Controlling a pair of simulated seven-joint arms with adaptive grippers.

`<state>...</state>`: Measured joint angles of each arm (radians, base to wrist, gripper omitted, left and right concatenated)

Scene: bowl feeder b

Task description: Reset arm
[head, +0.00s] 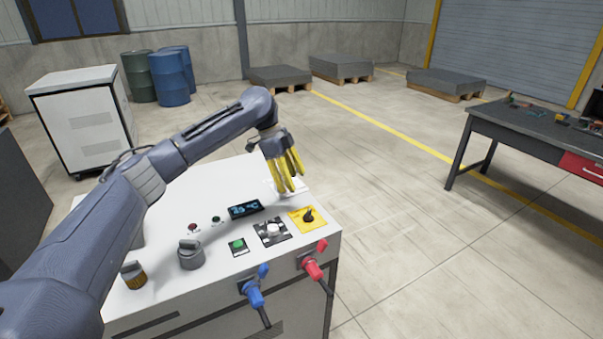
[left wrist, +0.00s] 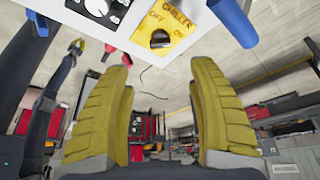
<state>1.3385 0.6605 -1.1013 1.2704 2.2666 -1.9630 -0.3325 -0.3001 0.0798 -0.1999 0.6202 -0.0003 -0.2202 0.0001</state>
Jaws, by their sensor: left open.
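My left gripper (head: 284,172) has yellow padded fingers and hangs above the back right of a white control cabinet (head: 165,215). In the left wrist view its two fingers (left wrist: 165,115) stand apart with nothing between them. The cabinet top carries a yellow chiller switch plate (head: 308,217) with a black knob; it also shows in the left wrist view (left wrist: 180,22). Beside it are a dial plate (head: 272,232), a green button (head: 237,245) and a lit display (head: 245,208). My right gripper cannot be made out in either view.
A blue connector (head: 254,292) and a red connector (head: 313,268) stick out from the cabinet's front. A grey cylinder (head: 190,255) and a dark, brass-coloured knob (head: 133,275) stand on top. A workbench (head: 530,131) is at right; open floor (head: 420,220) lies between.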

